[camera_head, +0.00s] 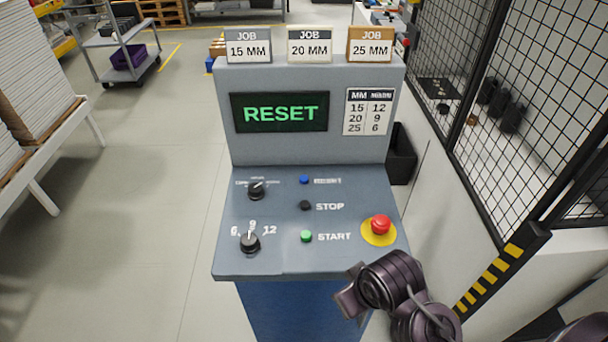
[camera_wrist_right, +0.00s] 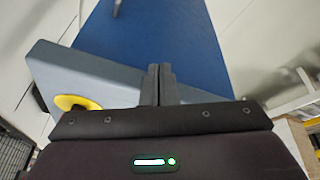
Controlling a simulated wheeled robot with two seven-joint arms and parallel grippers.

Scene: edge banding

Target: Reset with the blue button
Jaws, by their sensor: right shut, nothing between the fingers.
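The small blue button (camera_head: 304,180) is at the top of the middle column on the sloped grey panel (camera_head: 345,262), with a blurred label beside it. The black STOP button (camera_head: 305,205) and green START button (camera_head: 306,236) are below it. The display (camera_head: 280,113) reads RESET in green. My right gripper (camera_head: 347,303) is at the panel's front edge, low and right of the buttons, apart from the blue button. In the right wrist view its fingers (camera_wrist_right: 158,72) are together and empty, against the blue pedestal (camera_wrist_right: 160,35). My left gripper is out of view.
A red emergency button (camera_head: 380,224) on a yellow disc sits at the panel's right. Two black knobs (camera_head: 256,190) (camera_head: 249,243) are at its left. Job cards (camera_head: 309,45) stand on top. A black mesh fence (camera_head: 500,110) stands at the right.

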